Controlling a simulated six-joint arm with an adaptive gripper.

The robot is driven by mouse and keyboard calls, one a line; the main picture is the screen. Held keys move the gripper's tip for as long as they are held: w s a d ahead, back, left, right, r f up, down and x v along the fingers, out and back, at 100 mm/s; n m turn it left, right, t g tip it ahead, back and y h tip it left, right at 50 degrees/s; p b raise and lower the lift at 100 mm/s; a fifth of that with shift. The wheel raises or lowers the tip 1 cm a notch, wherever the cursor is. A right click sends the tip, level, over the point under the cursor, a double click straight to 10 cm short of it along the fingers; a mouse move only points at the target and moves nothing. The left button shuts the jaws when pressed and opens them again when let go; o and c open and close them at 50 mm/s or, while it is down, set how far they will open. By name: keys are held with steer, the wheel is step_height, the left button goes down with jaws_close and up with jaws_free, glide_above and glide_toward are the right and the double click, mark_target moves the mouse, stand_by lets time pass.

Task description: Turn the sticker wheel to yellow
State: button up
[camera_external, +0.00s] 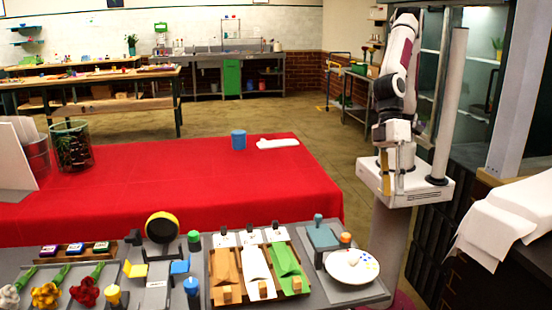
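The sticker wheel (345,272) is a white disc at the right end of the grey front table. Small yellow and bluish spots show on its right half. An orange-topped piece (346,239) stands at its back edge. I cannot tell which colour is selected. My gripper (388,190) hangs down by my arm's base, behind and to the right of the wheel and well apart from it. It is small and partly merged with the arm, so I cannot tell whether its fingers are open or shut. I see nothing held in it.
Left of the wheel are a teal block with a blue knob (319,222) and a tray with brown, white and green wraps (257,272). Flowers (84,292) lie front left. The red-covered table (190,185) behind is mostly clear, with a blue cup (238,140).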

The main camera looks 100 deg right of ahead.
steer(key=d+r+n+h, duration=0.1)
steer(key=d+r+n, duration=0.1)
steer(key=d, duration=1.1)
steer(key=shift+s+h, duration=0.2)
steer(key=shift+h, duration=0.2)
steer(key=shift+o, duration=1.4)
steer(key=w+a+f+n, duration=0.2)
steer(key=w+a, duration=0.2)
steer(key=a, duration=0.2)
steer(key=w+a+f+n, duration=0.2)
steer(key=w+a+n, duration=0.1)
steer(key=a, duration=0.4)
steer(key=w+a+f+n, duration=0.2)
steer(key=w+a, duration=0.3)
steer(key=a, duration=0.1)
steer(key=shift+w+a+f+n, duration=0.15)
steer(key=shift+a+f+n, duration=0.05)
steer(key=shift+a+n, duration=0.15)
steer(key=shift+w+a+r+n, duration=0.8)
steer(key=shift+w+r+n, duration=0.15)
steer(key=shift+r+n, duration=0.25)
